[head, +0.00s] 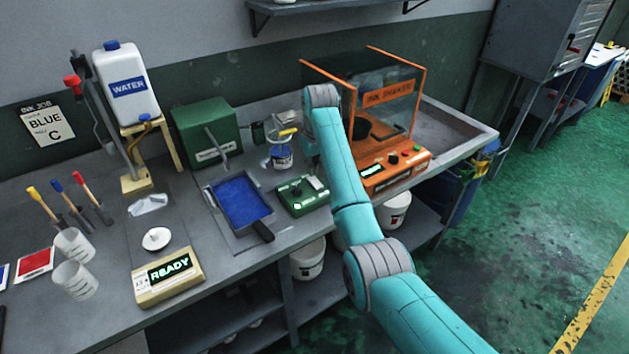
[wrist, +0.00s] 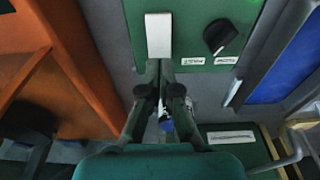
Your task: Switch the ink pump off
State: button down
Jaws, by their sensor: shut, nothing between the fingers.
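A small green control box (head: 303,196) stands at the bench's front edge, with a black knob and a pale switch plate. In the wrist view the same green box (wrist: 190,28) fills the top, with the white switch plate (wrist: 158,35), the black knob (wrist: 220,36) and two small labels too blurred to read. My gripper (wrist: 160,68) is shut and empty. Its fingertips show just below the near end of the white plate; I cannot tell whether they touch it. In the head view my arm hides most of the gripper.
The orange ink shaker (head: 397,172) stands close on the right. A blue ink tray (head: 240,203) lies left of the control box. A tin with a yellow-handled tool (head: 282,157) and a larger green box (head: 206,132) with a lever stand behind.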

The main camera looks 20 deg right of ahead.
aim_at(313, 179)
jog(key=shift+f, duration=1)
dwell(0.5)
jog(key=shift+r, duration=3.55)
jog(key=shift+s, duration=0.1)
